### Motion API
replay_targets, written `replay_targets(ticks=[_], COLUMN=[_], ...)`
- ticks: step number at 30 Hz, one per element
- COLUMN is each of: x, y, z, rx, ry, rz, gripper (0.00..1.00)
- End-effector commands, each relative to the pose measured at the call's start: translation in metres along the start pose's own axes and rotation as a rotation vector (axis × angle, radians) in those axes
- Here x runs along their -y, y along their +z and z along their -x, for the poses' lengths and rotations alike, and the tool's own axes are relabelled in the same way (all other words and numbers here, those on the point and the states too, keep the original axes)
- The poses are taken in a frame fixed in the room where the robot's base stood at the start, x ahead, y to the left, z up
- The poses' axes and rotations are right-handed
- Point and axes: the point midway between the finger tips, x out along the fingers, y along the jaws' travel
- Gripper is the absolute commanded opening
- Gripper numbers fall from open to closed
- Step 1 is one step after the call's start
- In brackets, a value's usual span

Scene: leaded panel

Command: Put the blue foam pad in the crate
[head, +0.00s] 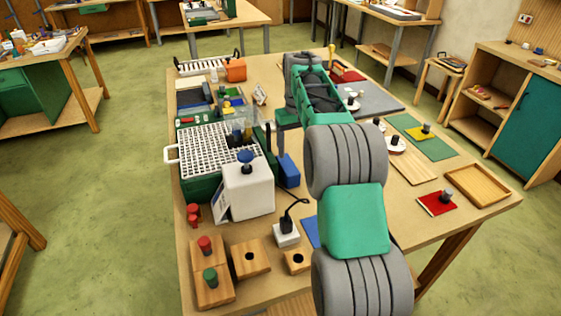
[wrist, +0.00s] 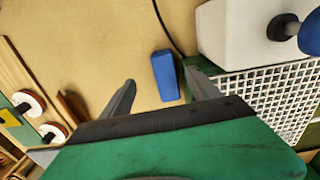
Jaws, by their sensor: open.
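The blue foam pad (head: 288,171), a small blue block, stands on the table just right of the white box. In the wrist view the pad (wrist: 165,75) shows in the gap between my fingers, beyond the tips, with nothing holding it. My gripper (wrist: 160,76) is open and empty, pointing down toward the pad. In the head view my arm hides most of the gripper, and one grey finger shows behind the pad. A white grid-topped green box (head: 215,150) with a white side handle stands left of the pad. I cannot tell for certain which container is the crate.
The white box (head: 249,190) with a blue knob stands close beside the pad. A black cable (wrist: 165,25) runs near it from a white socket block (head: 286,236). Wooden blocks (head: 212,285) fill the front left. A wooden tray (head: 478,187) lies at the right edge.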

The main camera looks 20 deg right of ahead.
Motion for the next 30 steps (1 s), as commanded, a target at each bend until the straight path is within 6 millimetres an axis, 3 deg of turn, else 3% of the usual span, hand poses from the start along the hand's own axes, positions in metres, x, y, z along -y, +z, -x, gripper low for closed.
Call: replay_targets(ticks=[21, 30], x=[0.012, 0.011], y=[0.003, 0.003], z=[-0.112, -0.12], rx=[0.002, 0.0], ry=[-0.001, 0.0], rz=[0.012, 0.011], gripper=[0.71, 0.68])
